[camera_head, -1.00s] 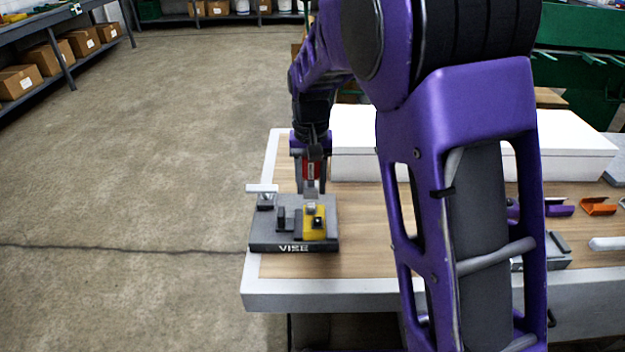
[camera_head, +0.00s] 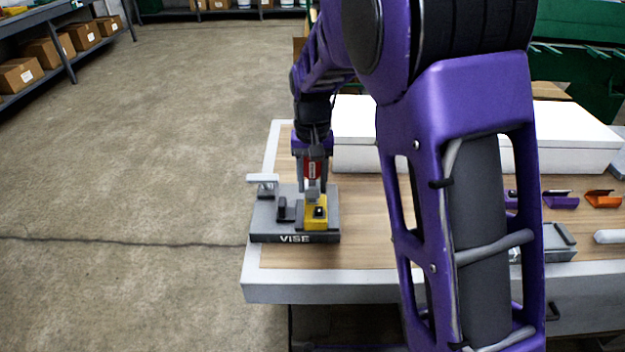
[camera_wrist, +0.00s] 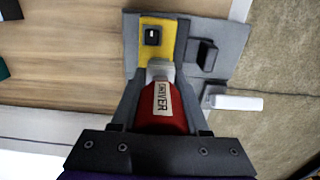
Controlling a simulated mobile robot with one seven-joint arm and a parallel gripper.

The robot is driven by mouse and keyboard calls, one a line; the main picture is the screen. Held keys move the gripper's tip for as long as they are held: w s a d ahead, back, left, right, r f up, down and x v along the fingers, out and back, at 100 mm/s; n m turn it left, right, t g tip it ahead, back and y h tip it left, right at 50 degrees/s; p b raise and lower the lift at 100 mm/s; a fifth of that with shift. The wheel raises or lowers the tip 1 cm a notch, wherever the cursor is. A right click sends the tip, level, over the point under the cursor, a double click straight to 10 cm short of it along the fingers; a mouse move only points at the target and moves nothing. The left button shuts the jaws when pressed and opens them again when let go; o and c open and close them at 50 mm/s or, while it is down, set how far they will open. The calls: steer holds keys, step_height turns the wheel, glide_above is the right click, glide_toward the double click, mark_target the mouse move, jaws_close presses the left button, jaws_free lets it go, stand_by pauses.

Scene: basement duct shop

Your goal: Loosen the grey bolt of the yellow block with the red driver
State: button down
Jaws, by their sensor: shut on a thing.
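My gripper (camera_head: 312,182) is shut on the red driver (camera_head: 312,169), which points down at the yellow block (camera_head: 317,222). In the wrist view the driver (camera_wrist: 163,108) lies between the fingers with its "DRIVER" label showing. Its grey tip end (camera_wrist: 160,71) is over the near part of the yellow block (camera_wrist: 155,25); I cannot tell whether it touches. The block sits in the grey vise (camera_head: 265,220), beside a dark jaw. A dark square with a pale centre (camera_wrist: 152,36) shows on the block's top, clear of the driver. A grey bolt under the driver's tip is hidden.
The vise stands at the left front of the wooden bench (camera_head: 370,240), its white handle (camera_head: 262,179) at the left. A white box (camera_head: 355,150) is behind. Purple and orange channel pieces (camera_head: 602,198) lie at the right. Bare bench lies right of the vise.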

steer(key=shift+f+b, duration=0.5)
steer(key=shift+f, duration=0.45)
stand_by(0.7)
steer(key=shift+n, duration=1.7)
steer(key=shift+d+r+n+p, duration=0.1)
steer(key=shift+n+p, duration=0.3)
steer(key=shift+n, duration=1.4)
steer(key=shift+n+p, duration=0.5)
steer(key=shift+n, duration=1.2)
